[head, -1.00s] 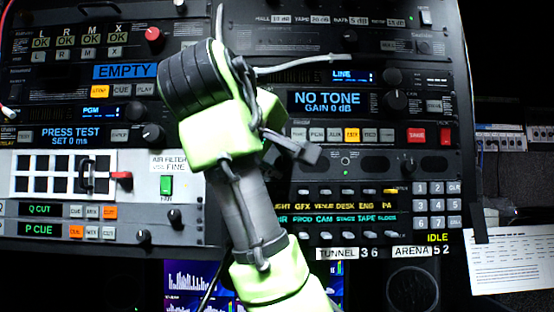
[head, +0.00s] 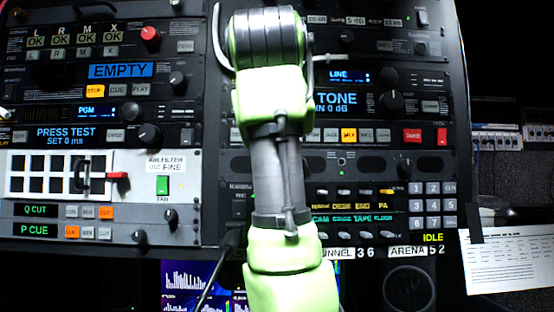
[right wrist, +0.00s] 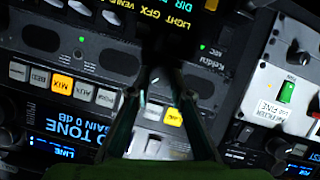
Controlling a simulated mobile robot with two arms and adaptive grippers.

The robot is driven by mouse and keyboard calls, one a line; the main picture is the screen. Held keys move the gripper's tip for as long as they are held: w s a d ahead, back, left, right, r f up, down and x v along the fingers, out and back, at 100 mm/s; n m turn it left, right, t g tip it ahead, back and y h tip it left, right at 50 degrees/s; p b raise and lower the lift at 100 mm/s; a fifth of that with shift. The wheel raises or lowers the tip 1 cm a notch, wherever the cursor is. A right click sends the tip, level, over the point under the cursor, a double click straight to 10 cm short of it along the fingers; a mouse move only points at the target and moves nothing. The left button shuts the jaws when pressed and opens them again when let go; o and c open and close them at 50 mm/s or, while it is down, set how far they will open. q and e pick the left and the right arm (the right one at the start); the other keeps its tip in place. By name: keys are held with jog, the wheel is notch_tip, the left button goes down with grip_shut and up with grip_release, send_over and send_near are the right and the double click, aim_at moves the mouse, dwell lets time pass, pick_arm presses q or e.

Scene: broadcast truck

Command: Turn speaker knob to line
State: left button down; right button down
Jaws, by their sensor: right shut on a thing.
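My right gripper (right wrist: 158,82) shows in the right wrist view with its two fingers converging at the panel. It is shut on a dark thing at the tips, apparently the speaker knob; the fingers hide most of it, and its setting cannot be read. Oval speaker grilles (right wrist: 120,65) lie to its left there. In the head view my right arm rises from the bottom centre and covers the gripper and that part of the rack. A grille (head: 372,165) shows right of the arm. My left gripper is not in view.
A lit LINE display (head: 342,75) belongs to the unit higher up. A row of buttons (right wrist: 62,84) lies close left of the fingers. Knobs (head: 391,102) stick out of the right rack. The white panel with a green FAN switch (head: 163,185) stands left of the arm.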

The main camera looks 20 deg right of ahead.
jog(key=shift+f, duration=0.25)
dwell(0.3)
jog(key=c, duration=1.8)
grip_release()
jog(key=shift+r, duration=0.1)
jog(key=shift+r, duration=0.1)
